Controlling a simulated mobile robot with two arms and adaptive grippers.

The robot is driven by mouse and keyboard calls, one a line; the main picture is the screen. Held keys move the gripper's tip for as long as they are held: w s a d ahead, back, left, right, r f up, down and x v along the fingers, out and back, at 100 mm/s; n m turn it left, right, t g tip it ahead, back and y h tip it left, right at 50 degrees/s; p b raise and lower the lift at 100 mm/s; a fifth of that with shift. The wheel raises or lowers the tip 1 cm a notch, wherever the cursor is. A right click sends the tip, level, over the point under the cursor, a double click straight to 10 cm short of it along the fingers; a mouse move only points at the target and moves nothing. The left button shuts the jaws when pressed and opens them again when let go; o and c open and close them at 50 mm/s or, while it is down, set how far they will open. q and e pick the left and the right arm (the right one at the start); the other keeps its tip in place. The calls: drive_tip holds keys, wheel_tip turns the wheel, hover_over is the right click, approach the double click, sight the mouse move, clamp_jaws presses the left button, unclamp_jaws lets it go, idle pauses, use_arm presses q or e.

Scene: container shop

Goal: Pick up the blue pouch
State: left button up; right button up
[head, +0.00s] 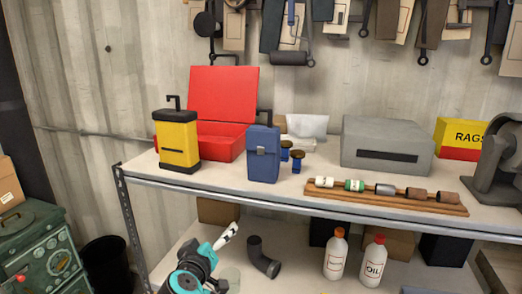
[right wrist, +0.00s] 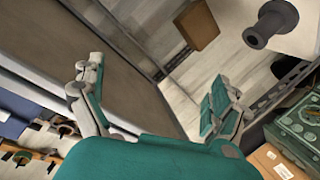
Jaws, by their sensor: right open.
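The blue pouch (head: 263,153) stands upright on the top shelf, left of the middle in the head view. My left gripper is in neither view.
A yellow-and-black lantern-like item (head: 177,138) and an open red box (head: 222,92) stand left of the pouch. Small blue-and-dark items (head: 297,160) stand close on its right. A wooden rack (head: 390,200) and a grey box (head: 388,143) lie farther right. The shelf edge (head: 215,186) runs in front.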

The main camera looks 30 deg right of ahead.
drive_tip(key=s+r+m+h, duration=0.1)
drive_tip(key=s+r+m, duration=0.2)
drive_tip(key=r, duration=0.5)
drive_tip(key=s+r+m+h, duration=0.2)
drive_tip(key=s+r, duration=0.1)
drive_tip(key=r, duration=0.4)
drive_tip(key=m+h, duration=0.1)
drive_tip(key=m, duration=0.2)
approach(261, 153)
drive_tip(key=p+x, duration=0.4)
drive_tip(key=x, duration=0.2)
drive_tip(key=shift+w+f, duration=0.2)
drive_tip(key=shift+w, duration=0.05)
drive_tip(key=shift+w+d+p, duration=0.25)
drive_tip(key=shift+w+p, duration=0.1)
drive_tip(key=shift+p, duration=0.05)
drive_tip(key=p+x, duration=0.2)
drive_tip(key=x, duration=0.1)
drive_tip(key=p+x, duration=0.1)
drive_tip(key=shift+s+d+r, duration=0.1)
drive_tip(key=shift+d+r, duration=0.3)
drive_tip(key=shift+w+d+f, duration=0.2)
drive_tip(key=shift+w+d, duration=0.05)
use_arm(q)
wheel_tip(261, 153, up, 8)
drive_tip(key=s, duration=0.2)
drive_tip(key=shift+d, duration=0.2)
use_arm(e)
drive_tip(key=shift+a, duration=0.1)
